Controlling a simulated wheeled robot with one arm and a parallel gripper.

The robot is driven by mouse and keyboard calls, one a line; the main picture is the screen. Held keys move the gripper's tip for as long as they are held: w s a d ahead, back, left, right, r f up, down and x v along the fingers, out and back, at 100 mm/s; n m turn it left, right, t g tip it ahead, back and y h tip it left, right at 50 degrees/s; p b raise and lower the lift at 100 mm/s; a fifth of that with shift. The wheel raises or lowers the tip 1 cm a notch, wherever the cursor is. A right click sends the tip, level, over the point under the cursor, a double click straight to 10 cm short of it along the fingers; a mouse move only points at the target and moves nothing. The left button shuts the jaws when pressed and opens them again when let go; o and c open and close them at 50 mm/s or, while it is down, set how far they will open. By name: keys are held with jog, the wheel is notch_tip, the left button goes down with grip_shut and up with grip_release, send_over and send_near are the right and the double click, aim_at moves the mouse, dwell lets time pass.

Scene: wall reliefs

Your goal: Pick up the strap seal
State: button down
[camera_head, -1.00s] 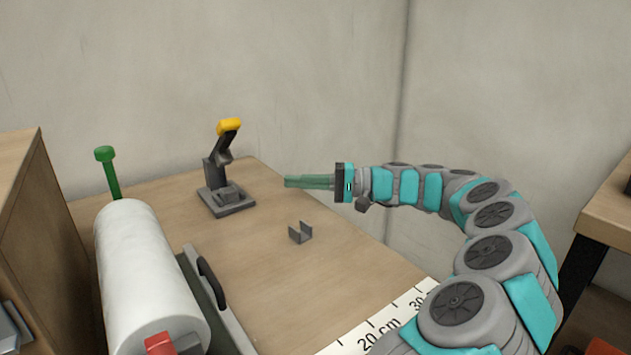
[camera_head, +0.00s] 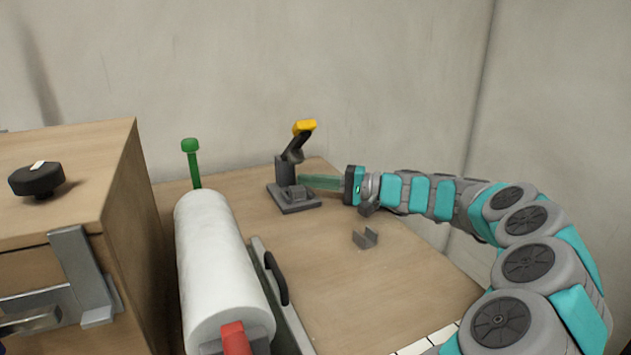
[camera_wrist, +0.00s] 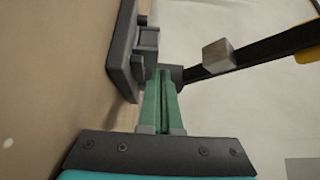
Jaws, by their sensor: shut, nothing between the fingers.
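The strap seal is most likely the small grey U-shaped metal piece (camera_head: 364,238), lying on the wooden table with its open side up, in the head view. It does not show clearly in the wrist view. My gripper (camera_head: 301,182) is shut and empty. Its green fingers point left, above the table, behind and to the left of the seal and apart from it. In the wrist view the fingers (camera_wrist: 162,78) lie together, their tips close to the dark lever tool's base; I cannot tell whether they touch.
The lever tool with a yellow handle (camera_head: 304,127) stands at the table's back. A white roll (camera_head: 220,265) with a green knob (camera_head: 190,146) is on the left, beside a wooden cabinet (camera_head: 70,180). A ruler strip (camera_head: 428,344) lies in front. Table around the seal is clear.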

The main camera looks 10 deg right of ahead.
aim_at(318, 200)
jog(key=shift+s+d+f+b, duration=0.15)
jog(key=shift+s+b, duration=0.2)
jog(key=shift+s, duration=0.35)
jog(key=shift+s+d+b, duration=0.15)
jog(key=shift+s+b, duration=0.15)
jog(key=shift+s, duration=0.9)
jog(key=shift+d, duration=0.1)
jog(key=v, duration=0.7)
jog(key=shift+s+d, duration=0.2)
jog(key=shift+d, duration=0.15)
